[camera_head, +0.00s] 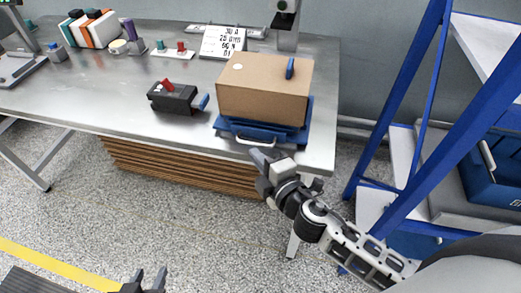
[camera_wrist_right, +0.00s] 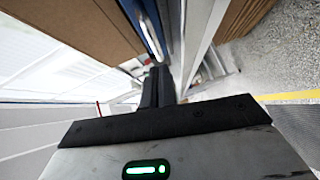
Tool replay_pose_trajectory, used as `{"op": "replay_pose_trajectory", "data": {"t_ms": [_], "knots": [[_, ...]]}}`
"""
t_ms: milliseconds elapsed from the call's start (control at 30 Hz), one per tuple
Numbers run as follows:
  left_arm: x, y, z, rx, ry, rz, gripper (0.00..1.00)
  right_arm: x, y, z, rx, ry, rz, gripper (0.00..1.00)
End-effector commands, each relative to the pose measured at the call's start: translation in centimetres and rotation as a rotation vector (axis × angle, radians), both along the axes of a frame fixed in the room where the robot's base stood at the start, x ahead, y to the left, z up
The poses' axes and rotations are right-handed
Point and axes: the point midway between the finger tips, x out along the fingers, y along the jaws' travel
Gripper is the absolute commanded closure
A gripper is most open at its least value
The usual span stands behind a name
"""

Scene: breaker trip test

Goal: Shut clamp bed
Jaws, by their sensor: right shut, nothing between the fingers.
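A dark block-like fixture (camera_head: 173,99) with a red lever on top and a blue handle at its right end sits on the bench; I take it as the clamp bed, but cannot be sure. To its right a tan box (camera_head: 262,90) rests on a blue base (camera_head: 222,125) with a pale front handle (camera_head: 256,141). My right gripper (camera_head: 264,158) is shut and empty, just in front of and below that handle, off the bench edge. Its dark fingers (camera_wrist_right: 158,87) are together in the right wrist view. My left gripper (camera_head: 150,277) is open and empty, low at the bottom edge.
The grey bench (camera_head: 100,100) holds a sign (camera_head: 222,42), red and green buttons (camera_head: 171,49) and several bottles at the back. A blue-framed rack (camera_head: 404,110) stands on the right. Slatted brown panels (camera_head: 180,166) are below the bench.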

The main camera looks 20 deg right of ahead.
Motion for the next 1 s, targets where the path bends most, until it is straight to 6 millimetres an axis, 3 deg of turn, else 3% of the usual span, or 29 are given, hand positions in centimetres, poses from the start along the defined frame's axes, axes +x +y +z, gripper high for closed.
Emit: {"op": "replay_pose_trajectory", "data": {"t_ms": [200,567,800,1000], "knots": [[0.2,0.1,0.3,0.000,-0.008,0.001,0.64,1.3,-1.0,-0.4,0.000,0.000,0.000,1.00],[0.2,0.1,0.3,0.001,-0.008,0.002,0.64,1.5,-1.1,-0.4,0.000,0.000,0.001,1.00],[0.2,0.2,0.5,0.002,-0.007,0.003,0.64,4.6,-3.1,-0.3,-0.002,-0.003,0.001,1.00],[0.2,0.2,0.4,0.003,-0.006,0.002,0.64,5.4,-3.7,-0.4,-0.001,-0.001,0.000,1.00]]}}
